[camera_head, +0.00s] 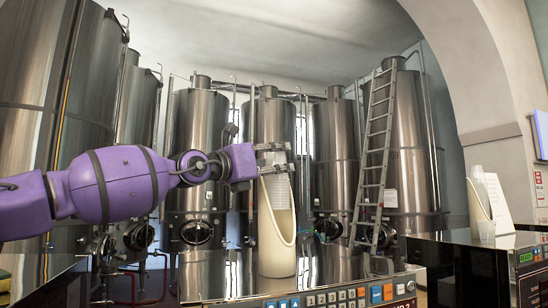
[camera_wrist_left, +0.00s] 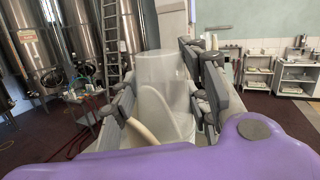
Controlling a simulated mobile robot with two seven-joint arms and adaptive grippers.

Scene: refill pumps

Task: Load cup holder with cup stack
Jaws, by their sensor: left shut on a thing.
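The cream cup holder (camera_head: 277,262), a tall tube with a slanted open front, stands on a machine in the middle of the head view. A translucent, ribbed cup stack (camera_head: 279,190) is upright at its mouth, with its lower part in front of or inside the holder's back wall. My left gripper (camera_head: 274,159) is shut on the stack near its top. In the left wrist view the clear cup stack (camera_wrist_left: 163,68) sits between my fingers, and the pale holder (camera_wrist_left: 142,131) shows below it. How deep the stack sits is hard to tell. My right gripper is out of view.
The machine has a button panel (camera_head: 335,298) in front of the holder. A second holder (camera_head: 480,222) with cups stands on another machine at the right. Large steel tanks (camera_head: 199,145) and a ladder (camera_head: 373,160) are behind. Shelves (camera_wrist_left: 257,75) stand at the wrist view's right.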

